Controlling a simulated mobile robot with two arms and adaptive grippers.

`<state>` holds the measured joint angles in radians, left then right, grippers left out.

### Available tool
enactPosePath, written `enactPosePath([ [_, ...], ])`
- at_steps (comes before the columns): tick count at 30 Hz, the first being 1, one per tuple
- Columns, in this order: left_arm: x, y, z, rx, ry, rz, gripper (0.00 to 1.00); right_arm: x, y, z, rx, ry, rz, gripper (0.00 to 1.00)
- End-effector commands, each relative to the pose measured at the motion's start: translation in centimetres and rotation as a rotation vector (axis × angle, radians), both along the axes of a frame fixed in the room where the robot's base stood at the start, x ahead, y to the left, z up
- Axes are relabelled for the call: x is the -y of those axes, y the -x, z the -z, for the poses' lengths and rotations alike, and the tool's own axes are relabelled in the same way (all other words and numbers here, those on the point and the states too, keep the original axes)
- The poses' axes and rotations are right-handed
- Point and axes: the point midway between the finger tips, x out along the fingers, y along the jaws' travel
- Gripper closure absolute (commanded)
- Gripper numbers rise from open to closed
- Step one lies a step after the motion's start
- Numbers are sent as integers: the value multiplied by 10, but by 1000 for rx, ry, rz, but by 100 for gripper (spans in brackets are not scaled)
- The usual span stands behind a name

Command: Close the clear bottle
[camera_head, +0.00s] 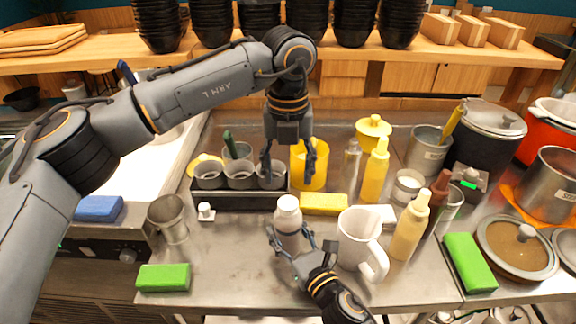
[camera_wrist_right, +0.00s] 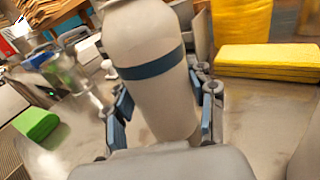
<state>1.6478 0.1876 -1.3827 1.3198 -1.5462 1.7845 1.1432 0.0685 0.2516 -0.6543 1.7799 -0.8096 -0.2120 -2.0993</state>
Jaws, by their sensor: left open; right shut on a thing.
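A pale bottle (camera_head: 288,218) with a whitish top stands on the steel counter near the front middle. The right wrist view shows the bottle (camera_wrist_right: 155,85) close up, with a dark blue band; its top is cut off there. My right gripper (camera_head: 291,243) is shut around the bottle's body, a finger on each side. Whether the bottle's mouth is covered is too small to tell. My left gripper (camera_head: 289,172) points down, open and empty, behind and above the bottle, in front of a yellow container (camera_head: 316,172). A small white cap-like piece (camera_head: 206,211) lies on the counter to the left.
A black rack (camera_head: 235,201) with metal cups is behind left. A yellow sponge (camera_head: 325,204) lies behind the bottle, a white pitcher (camera_head: 352,240) close right. Sauce bottles (camera_head: 409,228) stand further right. A metal cup (camera_head: 168,219) and green sponge (camera_head: 163,278) are left.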

Motion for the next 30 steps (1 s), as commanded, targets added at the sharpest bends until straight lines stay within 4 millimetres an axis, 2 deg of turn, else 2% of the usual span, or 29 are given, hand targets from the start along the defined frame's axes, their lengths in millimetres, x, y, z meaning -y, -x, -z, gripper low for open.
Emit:
enactPosePath([
  [6,-1,1,35,-4,-2,1,42,0,0,0,0,0,0,100],
  [12,0,1,61,-3,-1,0,42,0,0,0,0,0,0,100],
  [18,0,0,71,0,-1,1,42,0,0,0,0,0,0,100],
  [25,0,0,71,0,-1,0,42,0,0,0,0,0,0,100],
  [26,0,0,71,0,-1,0,44,0,0,0,0,0,0,100],
  [30,0,0,71,0,-1,0,72,0,0,0,0,0,0,100],
])
